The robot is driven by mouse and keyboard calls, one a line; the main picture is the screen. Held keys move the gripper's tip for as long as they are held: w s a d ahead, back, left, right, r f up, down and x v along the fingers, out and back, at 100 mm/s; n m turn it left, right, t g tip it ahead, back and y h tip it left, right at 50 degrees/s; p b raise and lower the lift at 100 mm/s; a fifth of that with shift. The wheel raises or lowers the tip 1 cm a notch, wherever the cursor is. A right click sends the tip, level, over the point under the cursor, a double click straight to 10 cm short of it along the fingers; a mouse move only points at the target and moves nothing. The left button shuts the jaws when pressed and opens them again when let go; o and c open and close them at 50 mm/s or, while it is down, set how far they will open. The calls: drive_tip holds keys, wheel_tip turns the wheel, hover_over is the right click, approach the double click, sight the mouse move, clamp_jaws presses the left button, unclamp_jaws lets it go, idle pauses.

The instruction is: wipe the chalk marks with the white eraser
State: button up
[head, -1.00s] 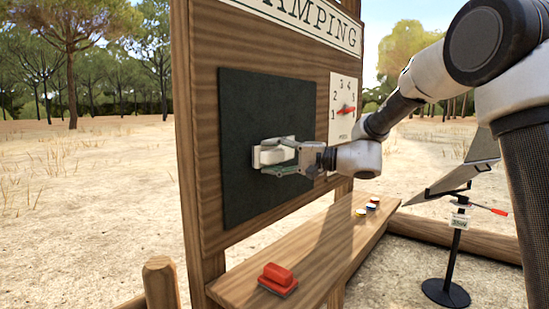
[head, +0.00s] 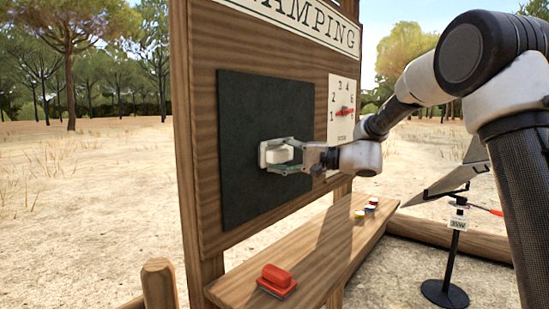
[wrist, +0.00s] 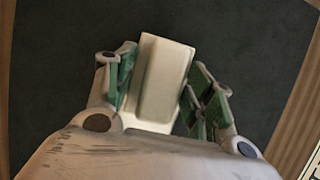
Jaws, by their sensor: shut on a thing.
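The white eraser (head: 277,152) is held between the fingers of my gripper (head: 290,157), at or very near the face of the dark chalkboard (head: 262,105). In the wrist view the eraser (wrist: 163,78) sits tilted between the green-padded fingers of my gripper (wrist: 158,95), with the dark board (wrist: 60,70) behind it. I cannot tell from these views whether the eraser touches the board. No chalk marks show on the visible part of the board; the patch behind the eraser and gripper is hidden.
A red eraser-like block (head: 277,280) lies on the wooden shelf (head: 325,250) below the board. Several small coloured pieces (head: 370,205) lie farther along it. A number dial (head: 343,108) with a red pointer is right of the board. A black stand (head: 455,250) stands at right.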

sight(276, 157)
drive_tip(key=shift+w+d, duration=4.05)
drive_tip(key=shift+w, duration=1.25)
drive_tip(key=shift+s+a+r, duration=0.1)
drive_tip(key=shift+s+a, duration=1.65)
drive_tip(key=shift+s, duration=0.5)
drive_tip(key=shift+s+a+f, duration=0.1)
drive_tip(key=shift+s+a, duration=1.6)
drive_tip(key=shift+s, duration=0.5)
drive_tip(key=shift+s+a+r, duration=0.1)
drive_tip(key=shift+s+a, duration=1.65)
drive_tip(key=shift+s, duration=0.5)
drive_tip(key=w+d, duration=0.3)
drive_tip(key=w, duration=0.1)
drive_tip(key=w+d, duration=0.3)
drive_tip(key=w, duration=0.2)
drive_tip(key=w+d, duration=0.4)
drive_tip(key=shift+w+d, duration=0.1)
drive_tip(key=shift+w, duration=0.1)
drive_tip(key=shift+s, duration=0.1)
